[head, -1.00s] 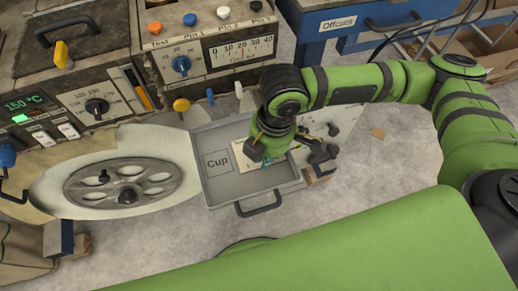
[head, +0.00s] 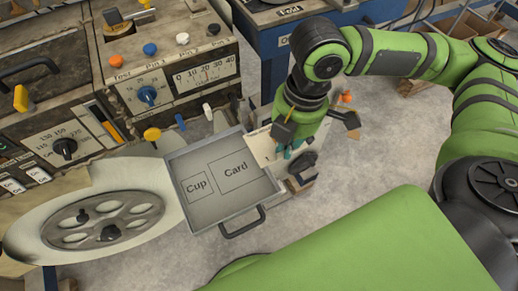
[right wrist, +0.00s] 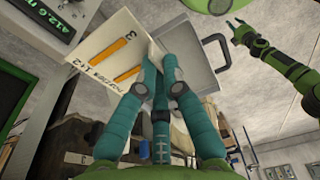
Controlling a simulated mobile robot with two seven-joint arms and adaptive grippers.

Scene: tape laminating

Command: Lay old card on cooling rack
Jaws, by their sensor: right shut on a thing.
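My right gripper (head: 292,154) is shut on a pale card (head: 261,146). It holds the card over the far right edge of a grey tray, clear of the tray's floor. In the right wrist view, the teal fingers (right wrist: 160,85) pinch the card (right wrist: 110,52) by one edge. It shows orange strips, handwritten words and a 3. My left gripper is outside the head view. A small green arm with a dark gripper (right wrist: 240,35) shows in the right wrist view, probably my left; its jaws are unclear. I cannot make out a cooling rack.
The grey tray (head: 222,207) has outlines marked Cup and Card, both bare. A machine with knobs and a gauge (head: 207,76) stands at the back left, above a spoked grey wheel (head: 103,221). A blue bench (head: 272,42) is at the back. Open floor (head: 375,165) lies right of the tray.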

